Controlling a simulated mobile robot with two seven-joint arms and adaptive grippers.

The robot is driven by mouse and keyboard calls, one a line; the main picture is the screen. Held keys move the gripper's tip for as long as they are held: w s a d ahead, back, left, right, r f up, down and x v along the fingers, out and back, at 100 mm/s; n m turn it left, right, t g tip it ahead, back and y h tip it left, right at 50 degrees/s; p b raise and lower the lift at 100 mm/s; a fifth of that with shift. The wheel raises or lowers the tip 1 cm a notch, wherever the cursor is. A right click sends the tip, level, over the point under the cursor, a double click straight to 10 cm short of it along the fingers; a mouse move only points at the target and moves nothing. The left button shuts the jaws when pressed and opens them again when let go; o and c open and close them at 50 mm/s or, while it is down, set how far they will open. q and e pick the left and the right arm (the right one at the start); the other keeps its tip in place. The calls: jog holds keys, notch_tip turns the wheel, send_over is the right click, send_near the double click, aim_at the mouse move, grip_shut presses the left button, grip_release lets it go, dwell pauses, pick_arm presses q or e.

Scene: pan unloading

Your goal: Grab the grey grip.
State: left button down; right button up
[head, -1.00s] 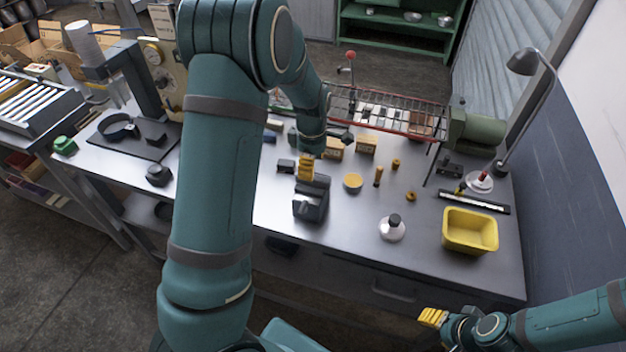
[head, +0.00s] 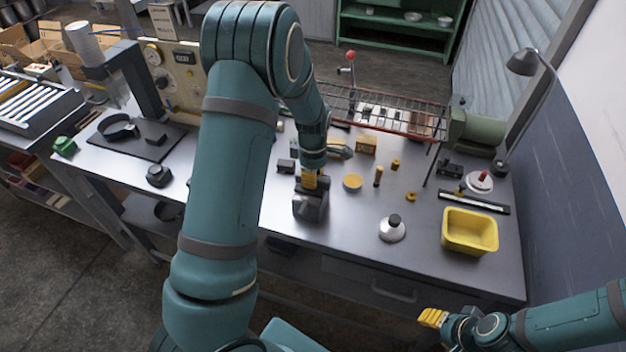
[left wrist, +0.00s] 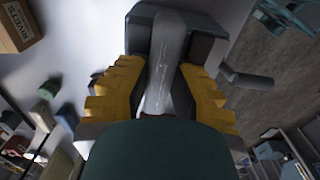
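The grey grip (left wrist: 168,65) is a smooth, light grey upright piece on a dark grey block. In the head view the dark grey unit (head: 310,207) stands near the table's front edge, its top partly hidden by my left gripper (head: 309,181). My left gripper (left wrist: 158,75) reaches down over it. In the left wrist view its yellow fingers stand apart, one on each side of the grey grip, and do not look closed on it. My right gripper (head: 433,317) is low at the right, off the table's front edge; its finger gap is not clear.
A yellow bin (head: 470,232), a white round piece with a dark knob (head: 392,229) and small brass parts (head: 378,177) stand to the right. A wire rack (head: 385,108) runs behind. A boxed part (head: 366,145) stands behind the gripper. The front middle of the table is mostly clear.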

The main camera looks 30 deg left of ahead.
pick_arm(q)
notch_tip(320, 180, up, 10)
dwell(0.7)
jog(key=shift+d+f, duration=0.1)
dwell(0.8)
